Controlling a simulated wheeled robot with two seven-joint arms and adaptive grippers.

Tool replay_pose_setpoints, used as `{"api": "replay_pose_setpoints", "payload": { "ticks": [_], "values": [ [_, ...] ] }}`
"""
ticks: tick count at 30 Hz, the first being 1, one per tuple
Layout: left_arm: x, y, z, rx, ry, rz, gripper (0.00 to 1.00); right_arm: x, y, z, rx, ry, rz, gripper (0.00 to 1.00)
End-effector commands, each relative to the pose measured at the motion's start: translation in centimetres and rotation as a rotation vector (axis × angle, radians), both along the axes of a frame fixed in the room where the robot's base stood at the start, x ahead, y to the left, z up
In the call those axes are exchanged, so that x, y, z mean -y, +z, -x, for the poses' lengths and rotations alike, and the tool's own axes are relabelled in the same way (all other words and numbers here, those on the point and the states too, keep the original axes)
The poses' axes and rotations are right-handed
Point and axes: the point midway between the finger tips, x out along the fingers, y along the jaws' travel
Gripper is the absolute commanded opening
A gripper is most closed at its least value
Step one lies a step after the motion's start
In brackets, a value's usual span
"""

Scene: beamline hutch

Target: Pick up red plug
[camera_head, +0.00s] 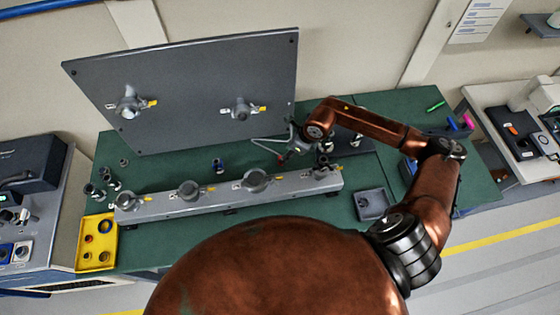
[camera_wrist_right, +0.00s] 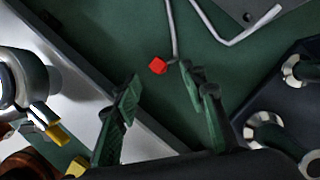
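The red plug (camera_wrist_right: 157,66) shows in the right wrist view as a small red block on the green bench top, beside a thin bent metal rod (camera_wrist_right: 174,30). In the head view, a small red spot (camera_head: 281,157) that looks like the plug lies just left of my right gripper (camera_head: 293,154). In the right wrist view, my right gripper (camera_wrist_right: 163,105) is open, its two dark green fingers apart with nothing between them. The plug lies beyond the fingertips, a little left of the gap's middle, not touched. My left gripper is in neither view.
A grey rail (camera_head: 220,199) with several valves runs along the green bench (camera_head: 190,158). A grey panel (camera_head: 190,85) stands behind it. A yellow tray (camera_head: 83,258) is at left, a grey open box (camera_head: 371,216) at right. Dark fittings (camera_wrist_right: 275,135) lie right of the gripper.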

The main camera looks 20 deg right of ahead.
Motion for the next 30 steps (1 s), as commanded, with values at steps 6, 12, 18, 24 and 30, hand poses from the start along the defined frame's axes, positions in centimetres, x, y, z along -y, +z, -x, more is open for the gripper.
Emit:
{"api": "replay_pose_setpoints", "payload": {
  "ticks": [6,12,18,24,30],
  "values": [
    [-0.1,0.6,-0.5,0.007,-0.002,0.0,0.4,-0.7,-1.9,-0.6,-0.002,0.001,-0.002,0.39],
    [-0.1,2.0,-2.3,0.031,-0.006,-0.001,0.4,-1.4,-4.2,-1.2,-0.003,0.0,-0.003,0.39],
    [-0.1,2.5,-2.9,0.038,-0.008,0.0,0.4,-1.8,-6.6,-1.8,-0.001,-0.001,-0.001,0.39],
    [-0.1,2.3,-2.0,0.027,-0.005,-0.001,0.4,-1.8,-7.0,-1.9,0.001,-0.001,0.0,0.39],
    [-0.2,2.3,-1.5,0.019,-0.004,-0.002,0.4,-1.8,-7.0,-1.9,0.0,-0.002,0.0,0.31]
  ]
}}
